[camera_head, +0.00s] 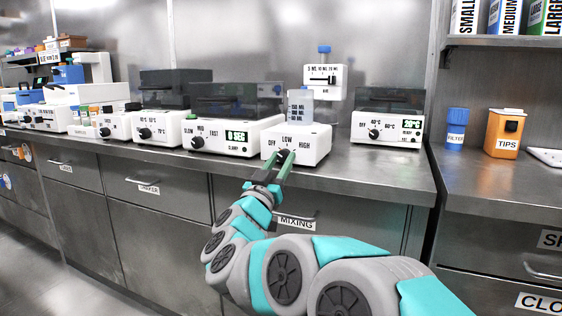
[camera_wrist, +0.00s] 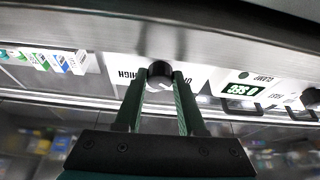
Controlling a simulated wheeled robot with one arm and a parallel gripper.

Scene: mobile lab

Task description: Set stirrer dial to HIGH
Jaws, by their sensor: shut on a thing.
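The stirrer (camera_head: 300,143) is a white box on the counter with OFF, LOW and HIGH printed on its front. A clear beaker (camera_head: 299,108) stands on top of it. Its black dial (camera_wrist: 160,74) sits between my fingers in the wrist view, with a white mark on its face. My gripper (camera_head: 284,158) is shut on the dial, one finger on each side. In the head view my fingers hide most of the dial, and I cannot tell which label it points to. HIGH shows upside down beside the dial in the wrist view.
A shaker with a green display (camera_head: 236,136) stands close left of the stirrer. A heater marked 40°C and 60°C (camera_head: 388,124) stands to the right, with free counter between. Drawers and the counter's front edge (camera_head: 350,185) lie below my gripper.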

